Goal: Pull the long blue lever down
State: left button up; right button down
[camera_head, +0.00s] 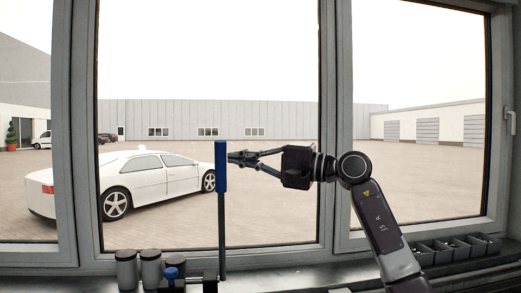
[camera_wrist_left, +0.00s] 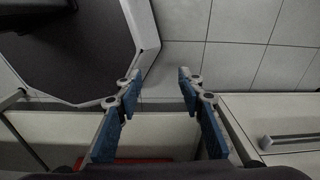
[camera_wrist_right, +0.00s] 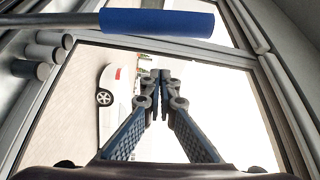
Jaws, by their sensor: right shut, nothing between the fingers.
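The long lever stands upright in the head view, with a blue grip (camera_head: 221,166) on a thin dark shaft (camera_head: 221,235). The blue grip also crosses the top of the right wrist view (camera_wrist_right: 157,22), ahead of the fingertips. My right gripper (camera_head: 235,157) is shut and empty, just right of the grip in the head view, with its tips close to it. Whether they touch is hard to tell. It also shows shut in the right wrist view (camera_wrist_right: 160,75). My left gripper (camera_wrist_left: 158,77) is open and empty, seen only in the left wrist view, above the floor.
Grey cylinders (camera_head: 150,268) and a small blue knob (camera_head: 171,273) stand left of the lever's foot. Dark bins (camera_head: 455,250) sit on the sill at right. Window frames (camera_head: 336,120) rise behind; a white car (camera_head: 155,180) is outside.

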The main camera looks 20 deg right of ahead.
pick_arm(q)
jog(key=shift+w+r+p, duration=0.5)
jog(key=shift+w+r, duration=0.15)
jog(key=shift+r, duration=0.35)
pick_arm(e)
jog(key=s+a, duration=0.2)
jog(key=s, duration=0.1)
jog(key=shift+a+f, duration=0.2)
jog(key=shift+a, duration=0.05)
pick_arm(q)
jog(key=shift+d+f, duration=0.1)
pick_arm(e)
jog(key=shift+s, duration=0.1)
